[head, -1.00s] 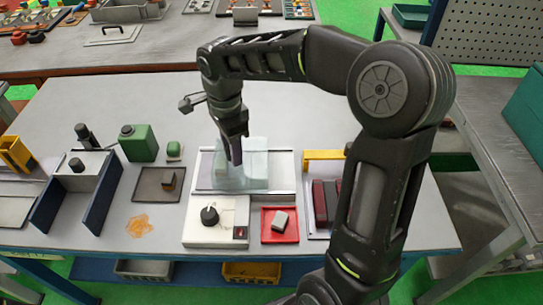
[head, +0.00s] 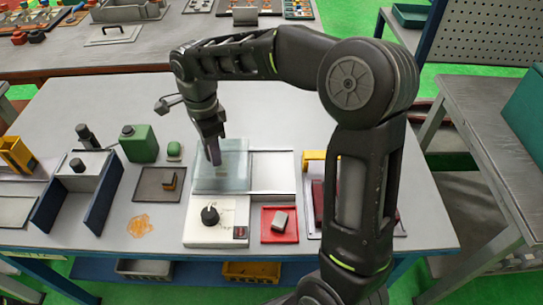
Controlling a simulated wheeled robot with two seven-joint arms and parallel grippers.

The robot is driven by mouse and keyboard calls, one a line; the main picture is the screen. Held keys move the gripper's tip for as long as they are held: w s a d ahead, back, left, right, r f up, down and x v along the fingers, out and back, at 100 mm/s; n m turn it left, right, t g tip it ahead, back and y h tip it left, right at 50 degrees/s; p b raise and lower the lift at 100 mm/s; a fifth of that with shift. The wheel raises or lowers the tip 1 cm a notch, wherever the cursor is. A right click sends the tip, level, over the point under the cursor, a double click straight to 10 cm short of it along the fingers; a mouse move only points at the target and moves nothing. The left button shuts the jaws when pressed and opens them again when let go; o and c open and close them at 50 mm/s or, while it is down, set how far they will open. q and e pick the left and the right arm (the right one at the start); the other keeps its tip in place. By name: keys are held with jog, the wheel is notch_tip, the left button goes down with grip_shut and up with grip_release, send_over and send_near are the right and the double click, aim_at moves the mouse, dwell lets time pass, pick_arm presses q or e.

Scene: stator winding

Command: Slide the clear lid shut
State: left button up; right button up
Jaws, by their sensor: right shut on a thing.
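The clear lid (head: 234,172) is a see-through, pale blue-green cover on the white-framed machine in the middle of the table. It lies over the left part of the machine's bed. The bare metal bed (head: 273,172) shows to its right. My right gripper (head: 215,160) points down at the lid's left half and is shut, seemingly on a part of the lid. The fingertips hide what they grip. The machine's white front panel (head: 217,222) has a black knob. My left gripper is not in view.
A red tray (head: 280,224) with a grey block stands right of the panel. A brown mat (head: 160,184) with a small block lies to the left, by a green canister (head: 139,143). A yellow bracket (head: 314,156) stands to the right. Dark blue walls (head: 104,195) stand farther left.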

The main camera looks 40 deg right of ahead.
jog(key=o, duration=0.8)
jog(key=shift+d+f, duration=0.1)
jog(key=shift+f, duration=0.3)
jog(key=shift+r, duration=0.1)
jog(key=shift+w+r+p, duration=0.1)
jog(key=shift+r+p, duration=2.05)
jog(key=shift+r, duration=1.05)
